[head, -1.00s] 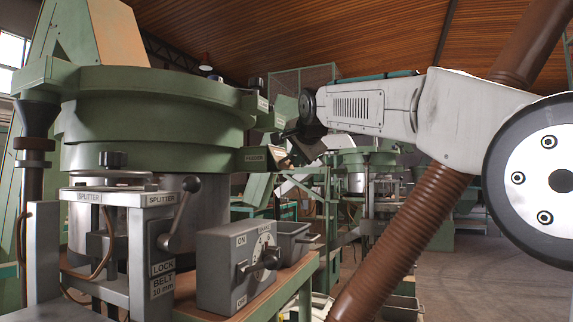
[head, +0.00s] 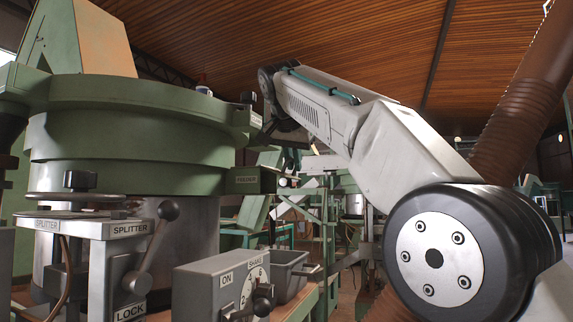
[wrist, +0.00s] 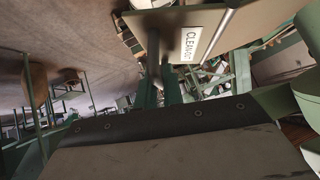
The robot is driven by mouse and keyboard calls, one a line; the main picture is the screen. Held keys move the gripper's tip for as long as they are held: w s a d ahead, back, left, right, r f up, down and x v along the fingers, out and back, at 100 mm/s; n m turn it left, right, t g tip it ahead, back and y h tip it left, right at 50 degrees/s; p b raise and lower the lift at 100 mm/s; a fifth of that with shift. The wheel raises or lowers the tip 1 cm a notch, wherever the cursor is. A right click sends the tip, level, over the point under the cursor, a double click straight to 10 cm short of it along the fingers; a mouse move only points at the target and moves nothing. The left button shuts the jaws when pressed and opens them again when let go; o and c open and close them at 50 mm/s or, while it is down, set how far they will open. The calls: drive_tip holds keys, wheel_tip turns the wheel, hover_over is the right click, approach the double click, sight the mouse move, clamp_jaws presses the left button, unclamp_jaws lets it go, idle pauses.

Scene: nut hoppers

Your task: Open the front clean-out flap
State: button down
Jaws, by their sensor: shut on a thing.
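A grey plate labelled CLEAN-OUT (wrist: 180,18), the clean-out flap, is at the top of the wrist view, with a bright metal bar along its right side. It stands tilted in that view, and its hinge cannot be made out. In the head view my gripper (head: 290,150) is small and dark beside the green hopper bowl (head: 130,125), below the end of my arm. It is shut on the flap. Its fingertips and exact hold are too dark and partly hidden to see well.
A dark rubber strip (wrist: 165,122) with rivets crosses the wrist view above a broad flat panel (wrist: 180,155). In the head view a splitter lever (head: 152,245) and a grey control box (head: 222,285) stand in front of the bowl. A brown ribbed hose (head: 515,105) rises at right.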

idle(0.4)
drive_tip(key=c, duration=1.5)
unclamp_jaws()
drive_tip(key=shift+c, duration=0.2)
drive_tip(key=shift+s, duration=0.1)
drive_tip(key=s+a+r, duration=0.1)
drive_tip(key=s, duration=0.6)
drive_tip(key=s+a+r, duration=0.2)
drive_tip(key=s, duration=0.6)
drive_tip(key=shift+a+r, duration=0.25)
drive_tip(key=shift+a, duration=0.05)
